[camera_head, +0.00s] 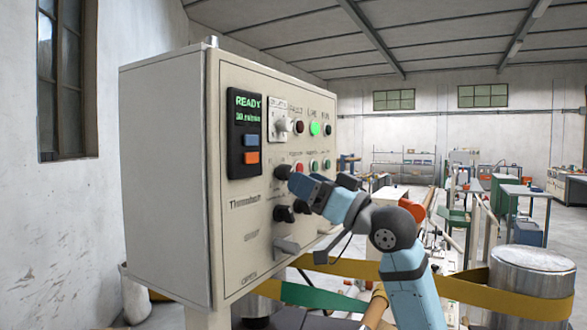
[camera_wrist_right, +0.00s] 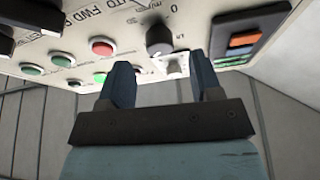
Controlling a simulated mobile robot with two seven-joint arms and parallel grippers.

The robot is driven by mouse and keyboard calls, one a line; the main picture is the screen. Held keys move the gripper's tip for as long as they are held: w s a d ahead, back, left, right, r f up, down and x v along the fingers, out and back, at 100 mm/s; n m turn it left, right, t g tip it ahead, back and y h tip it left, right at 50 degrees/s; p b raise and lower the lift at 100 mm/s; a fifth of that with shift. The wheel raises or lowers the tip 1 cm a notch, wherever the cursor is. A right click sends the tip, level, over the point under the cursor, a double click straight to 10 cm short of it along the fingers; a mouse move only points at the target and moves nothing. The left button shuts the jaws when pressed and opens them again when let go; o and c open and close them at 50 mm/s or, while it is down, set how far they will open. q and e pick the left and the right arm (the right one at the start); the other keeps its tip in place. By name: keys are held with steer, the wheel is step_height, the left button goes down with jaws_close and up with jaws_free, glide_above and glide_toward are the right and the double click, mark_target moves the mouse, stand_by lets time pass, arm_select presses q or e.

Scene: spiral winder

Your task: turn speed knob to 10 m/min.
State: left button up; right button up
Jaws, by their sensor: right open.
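The grey control cabinet (camera_head: 160,190) stands at the left with its panel facing right. Its black display (camera_head: 244,105) reads READY, with a smaller green line below that I cannot read surely. A dark round knob (camera_head: 283,172) sits below the display's right side; a knob (camera_wrist_right: 158,38) also shows beyond the fingers in the right wrist view. Another dark knob (camera_head: 283,213) sits lower. I cannot read which label marks speed. My right gripper (camera_head: 292,182) is close to the upper knob; its fingers (camera_wrist_right: 160,88) are open and empty, apart from the knob in the wrist view. My left gripper is out of view.
A lit green button (camera_head: 315,128) and several red and green buttons crowd the panel right of the display. A grey handle (camera_head: 286,247) juts out low on the panel. A yellow belt (camera_head: 345,268) and a metal drum (camera_head: 530,270) lie behind my right arm.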

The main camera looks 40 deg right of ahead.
mark_target(283, 173)
steer(key=x, duration=0.2)
steer(key=shift+w+a+r, duration=0.1)
steer(key=shift+w+r, duration=0.05)
steer(key=shift+w, duration=0.05)
steer(key=shift+w+a+r, duration=0.1)
steer(key=shift+w, duration=0.4)
steer(key=c, duration=0.9)
steer(key=shift+c, duration=0.2)
